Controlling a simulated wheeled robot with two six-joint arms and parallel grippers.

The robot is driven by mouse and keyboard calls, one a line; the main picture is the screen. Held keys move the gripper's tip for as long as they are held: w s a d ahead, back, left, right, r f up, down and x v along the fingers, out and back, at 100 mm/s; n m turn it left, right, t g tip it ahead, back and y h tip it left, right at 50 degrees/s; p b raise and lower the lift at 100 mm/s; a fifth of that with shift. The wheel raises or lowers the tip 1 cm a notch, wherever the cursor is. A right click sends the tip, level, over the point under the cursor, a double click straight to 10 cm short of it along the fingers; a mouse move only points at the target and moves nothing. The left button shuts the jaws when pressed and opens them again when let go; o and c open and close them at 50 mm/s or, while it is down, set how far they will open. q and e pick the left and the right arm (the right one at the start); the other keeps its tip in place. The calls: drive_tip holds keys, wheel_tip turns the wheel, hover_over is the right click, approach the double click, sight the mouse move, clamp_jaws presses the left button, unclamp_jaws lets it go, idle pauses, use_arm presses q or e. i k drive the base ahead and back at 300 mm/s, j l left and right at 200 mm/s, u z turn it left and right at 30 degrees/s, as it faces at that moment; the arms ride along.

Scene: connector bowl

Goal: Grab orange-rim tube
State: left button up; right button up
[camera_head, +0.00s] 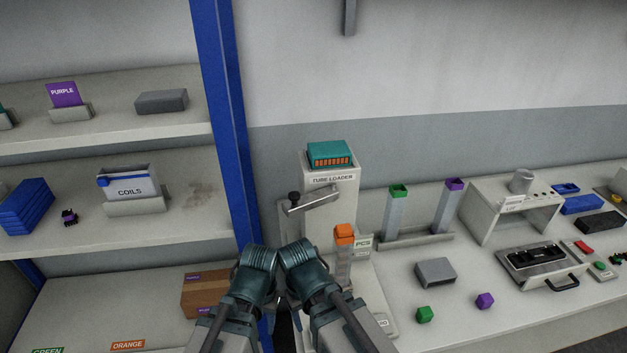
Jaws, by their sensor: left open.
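The orange-rim tube (344,235) stands upright at the foot of the white tube loader (338,205), near the middle of the picture. Its orange top shows clearly; its clear lower body is partly hidden by my arm. My left gripper (285,312) is mostly hidden between my two teal-jointed arms at bottom centre, low and left of the tube. It is open and apart from the tube; I see nothing in it. My right gripper is not visible.
A green-rim tube (397,210) and a purple-rim tube (448,207) stand in a grey rack on the right. A blue shelf post (226,120) stands left of the loader.

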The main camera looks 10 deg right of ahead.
sight(342, 249)
drive_tip(key=j+z, duration=0.15)
drive_tip(key=z, duration=1.55)
drive_tip(key=k+j, duration=0.1)
drive_tip(key=k, duration=0.2)
drive_tip(key=k+j, duration=0.1)
drive_tip(key=k, duration=0.2)
